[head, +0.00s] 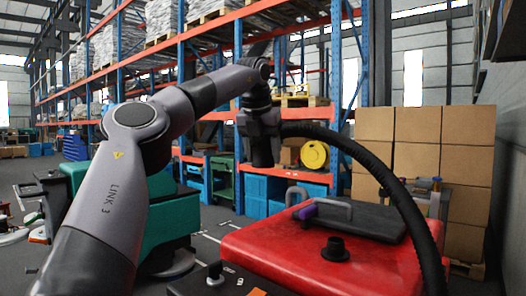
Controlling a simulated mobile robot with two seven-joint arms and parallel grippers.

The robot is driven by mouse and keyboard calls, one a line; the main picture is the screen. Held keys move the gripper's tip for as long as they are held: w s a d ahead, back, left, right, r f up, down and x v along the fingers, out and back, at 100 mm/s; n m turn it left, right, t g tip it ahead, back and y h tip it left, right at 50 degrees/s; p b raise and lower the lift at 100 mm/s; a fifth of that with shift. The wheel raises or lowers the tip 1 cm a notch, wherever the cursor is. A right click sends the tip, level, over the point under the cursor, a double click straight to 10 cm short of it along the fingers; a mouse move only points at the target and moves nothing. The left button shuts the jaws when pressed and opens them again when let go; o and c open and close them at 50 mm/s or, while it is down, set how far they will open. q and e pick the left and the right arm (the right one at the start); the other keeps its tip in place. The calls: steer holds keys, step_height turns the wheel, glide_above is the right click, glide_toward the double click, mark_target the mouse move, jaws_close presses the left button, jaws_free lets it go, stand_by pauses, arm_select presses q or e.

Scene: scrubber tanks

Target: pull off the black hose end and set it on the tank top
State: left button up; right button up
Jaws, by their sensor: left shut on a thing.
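My left gripper (260,125) is raised above the far left side of the red tank and is shut on the end of the black hose (405,205). The gripped hose end hangs downward below the gripper, and its opening is not clear. The hose arches right from there and drops past the tank's right side. The red tank top (275,248) lies below, with a black round port (335,249) standing up from it, apart from the hose end. My right gripper is not in view.
A dark lid with a grey handle (325,206) lies on the back of the tank top. A teal machine (180,220) stands left behind my arm. Stacked cartons (465,140) stand at right, and shelving is behind. The tank top's front left is fairly clear.

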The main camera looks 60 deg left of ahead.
arm_select(q)
steer(key=shift+f+b, duration=4.3)
steer(key=shift+f, duration=1.8)
steer(key=shift+f+b, duration=0.7)
steer(key=shift+f, duration=0.3)
steer(key=shift+f+b, duration=0.5)
steer(key=shift+f, duration=0.15)
steer(key=shift+f+b, duration=0.9)
steer(key=shift+f, duration=0.5)
